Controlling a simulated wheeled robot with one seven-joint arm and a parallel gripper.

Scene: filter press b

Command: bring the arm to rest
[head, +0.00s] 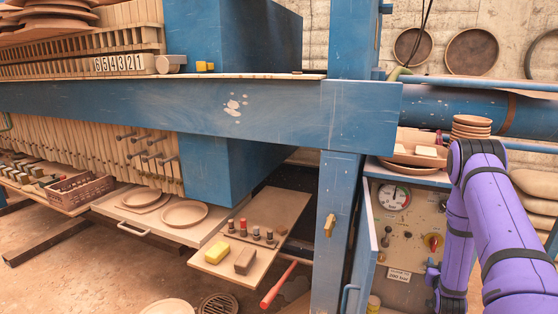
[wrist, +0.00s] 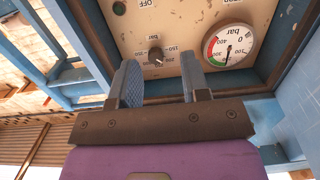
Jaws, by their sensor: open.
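My arm (head: 490,215) is purple with dark bands and stands bent at the right of the head view, in front of the control panel (head: 410,245). In the wrist view my gripper (wrist: 162,75) is open, its two grey-blue fingers spread with nothing held between them. A small dark knob (wrist: 156,56) on the panel shows between the fingertips. I cannot tell how near the fingers are to it. In the head view the fingers are not clearly seen.
A pressure gauge (head: 394,196) and a red knob (head: 432,241) are on the panel, with an open blue door (head: 359,240) at its left. Stacked bowls (head: 471,126) stand above it. A blue beam (head: 200,108) crosses the view. A low shelf (head: 222,264) holds a yellow block (head: 216,252).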

